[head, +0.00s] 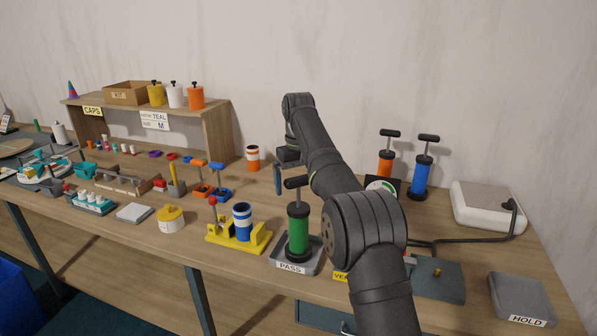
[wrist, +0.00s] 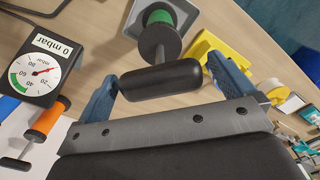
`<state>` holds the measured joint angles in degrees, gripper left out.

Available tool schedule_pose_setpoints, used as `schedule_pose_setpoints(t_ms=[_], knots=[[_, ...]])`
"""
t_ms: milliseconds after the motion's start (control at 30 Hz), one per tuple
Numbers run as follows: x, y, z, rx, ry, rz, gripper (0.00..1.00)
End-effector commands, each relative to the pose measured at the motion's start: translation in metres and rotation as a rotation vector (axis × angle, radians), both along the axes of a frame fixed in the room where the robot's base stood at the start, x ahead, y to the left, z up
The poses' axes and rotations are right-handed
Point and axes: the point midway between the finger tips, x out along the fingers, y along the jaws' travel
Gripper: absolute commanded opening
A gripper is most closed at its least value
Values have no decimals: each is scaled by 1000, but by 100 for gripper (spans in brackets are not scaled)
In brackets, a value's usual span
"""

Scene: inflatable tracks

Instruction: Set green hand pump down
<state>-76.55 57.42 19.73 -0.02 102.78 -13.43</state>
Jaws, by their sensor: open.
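The green hand pump (head: 298,232) stands upright on the grey PASS tray (head: 290,267), its black T-handle up. In the wrist view the pump's black handle (wrist: 165,78) lies between the two blue fingers of my gripper (wrist: 162,76), with its green body (wrist: 158,18) beyond. My gripper is open, with a small gap showing at the finger sides. In the head view one blue finger (head: 278,181) shows just left of the handle; my arm hides part of the gripper.
A yellow stand (head: 222,236) with a blue-and-white cylinder (head: 242,222) is close left of the tray. Orange (head: 385,163) and blue (head: 420,177) pumps stand behind right. A gauge (wrist: 42,72) reads near the low end. A HOLD pad (head: 518,293) lies at the front right.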

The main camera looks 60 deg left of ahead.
Motion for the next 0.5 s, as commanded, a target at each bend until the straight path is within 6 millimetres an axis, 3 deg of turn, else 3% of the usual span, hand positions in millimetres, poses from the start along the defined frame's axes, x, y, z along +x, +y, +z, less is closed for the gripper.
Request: schedule_pose_setpoints(t_ms=[167, 500], knots=[[0, 1, 25, 2, 0, 0, 98], [0, 1, 45, 1, 0, 0, 98]])
